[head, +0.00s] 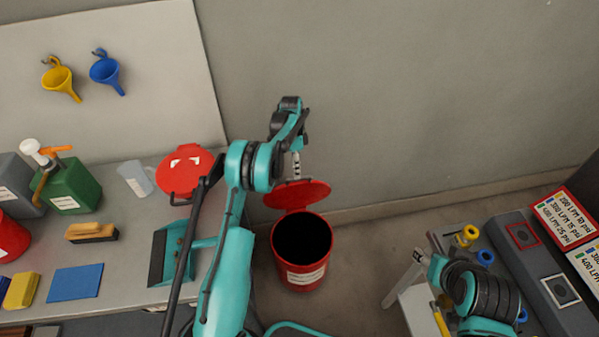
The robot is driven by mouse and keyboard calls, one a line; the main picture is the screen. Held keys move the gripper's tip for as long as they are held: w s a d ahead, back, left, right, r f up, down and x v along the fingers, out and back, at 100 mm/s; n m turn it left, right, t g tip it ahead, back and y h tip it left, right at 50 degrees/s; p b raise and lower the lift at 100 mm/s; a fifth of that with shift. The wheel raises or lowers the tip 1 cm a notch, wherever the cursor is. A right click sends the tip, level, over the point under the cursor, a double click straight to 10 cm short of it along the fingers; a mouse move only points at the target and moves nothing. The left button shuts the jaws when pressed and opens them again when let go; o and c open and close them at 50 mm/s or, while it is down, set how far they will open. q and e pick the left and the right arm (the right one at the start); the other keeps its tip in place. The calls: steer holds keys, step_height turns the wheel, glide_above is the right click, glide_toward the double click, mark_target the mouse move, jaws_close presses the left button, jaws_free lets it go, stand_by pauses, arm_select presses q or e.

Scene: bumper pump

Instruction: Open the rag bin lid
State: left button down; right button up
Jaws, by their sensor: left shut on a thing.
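The rag bin (302,272) is a red round container with a white label, standing on the floor right of the workbench. Its mouth is uncovered and the inside is dark. Its red lid (313,194) is raised at the back of the rim, tilted up. My left gripper (296,172) reaches down behind the lid and is shut at its back edge; the exact contact is small and partly hidden.
A workbench (127,223) at left holds a green can (72,188), a red round item (186,172), a brush (92,232) and a dustpan (167,254). A grey wall is close behind the bin. A cart with yellow and blue parts stands lower right. Floor between is clear.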

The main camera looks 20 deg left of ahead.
arm_select(q)
steer(key=shift+w+a+f, duration=0.2)
steer(key=shift+a+f, duration=0.2)
steer(key=shift+f, duration=0.35)
steer(key=c, duration=1.7)
jaws_free()
steer(key=shift+w+f, duration=0.1)
steer(key=o, duration=0.4)
steer(key=shift+w+a+f, duration=0.2)
steer(key=shift+w+f, duration=0.15)
steer(key=shift+s+d+r, duration=0.1)
steer(key=shift+s+r, duration=0.05)
steer(key=shift+r, duration=0.1)
steer(key=shift+c, duration=1.3)
steer(key=v, duration=1.2)
steer(key=shift+d+r, duration=0.2)
